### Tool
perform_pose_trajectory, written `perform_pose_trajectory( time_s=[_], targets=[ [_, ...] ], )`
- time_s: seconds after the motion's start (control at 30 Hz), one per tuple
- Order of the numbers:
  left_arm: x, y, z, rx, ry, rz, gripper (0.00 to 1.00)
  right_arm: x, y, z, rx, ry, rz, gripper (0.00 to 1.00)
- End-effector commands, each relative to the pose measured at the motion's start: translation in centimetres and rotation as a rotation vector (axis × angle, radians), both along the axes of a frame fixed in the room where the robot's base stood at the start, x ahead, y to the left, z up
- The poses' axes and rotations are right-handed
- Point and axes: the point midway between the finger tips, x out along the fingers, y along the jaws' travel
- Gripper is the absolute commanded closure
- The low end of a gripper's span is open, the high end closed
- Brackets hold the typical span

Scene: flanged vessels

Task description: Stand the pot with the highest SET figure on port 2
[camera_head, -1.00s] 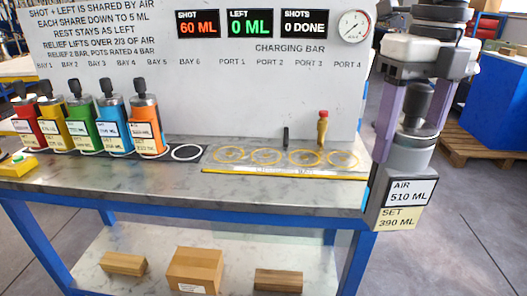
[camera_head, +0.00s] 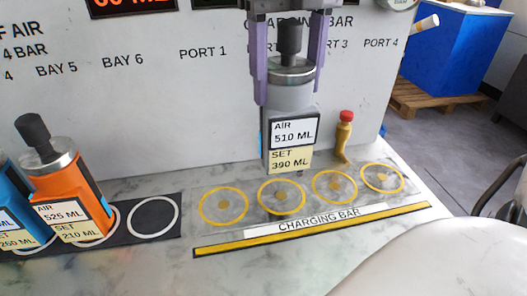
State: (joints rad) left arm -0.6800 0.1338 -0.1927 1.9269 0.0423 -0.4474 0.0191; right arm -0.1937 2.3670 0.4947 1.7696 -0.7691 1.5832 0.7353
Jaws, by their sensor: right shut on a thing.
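The grey pot (camera_head: 288,102) has a dark knob and labels reading AIR 510 ML and SET 390 ML. My right gripper (camera_head: 289,92) is shut on it, with a purple finger on each side. The pot hangs upright, and its base appears a little above the far side of the port 2 ring (camera_head: 282,197). The port 1 ring (camera_head: 224,206), port 3 ring (camera_head: 335,186) and port 4 ring (camera_head: 383,178) are empty. My left gripper is out of view.
An orange pot (camera_head: 75,195) labelled SET 210 ML stands at the left, beside a partly cut-off blue pot (camera_head: 14,205). The bay 6 ring (camera_head: 153,217) is empty. A red-topped yellow fitting (camera_head: 343,137) stands behind port 3. A yellow strip (camera_head: 320,228) edges the ports.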

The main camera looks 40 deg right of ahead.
Motion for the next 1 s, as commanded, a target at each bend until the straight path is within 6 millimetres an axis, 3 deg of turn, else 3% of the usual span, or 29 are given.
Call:
perform_pose_trajectory(
  time_s=[0.2,0.47,0.7,1.0],
  targets=[
    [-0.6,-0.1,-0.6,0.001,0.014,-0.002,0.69,-0.1,0.0,-3.9,0.002,0.003,0.002,1.00],
    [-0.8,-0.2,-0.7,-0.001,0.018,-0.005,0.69,0.0,0.0,-5.8,0.000,-0.002,0.000,1.00],
    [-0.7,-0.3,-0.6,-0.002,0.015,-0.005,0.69,0.0,0.0,-8.8,0.001,0.000,0.000,1.00],
    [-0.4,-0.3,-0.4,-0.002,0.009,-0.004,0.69,0.0,0.0,-9.2,0.000,-0.004,-0.001,1.00]
  ],
)
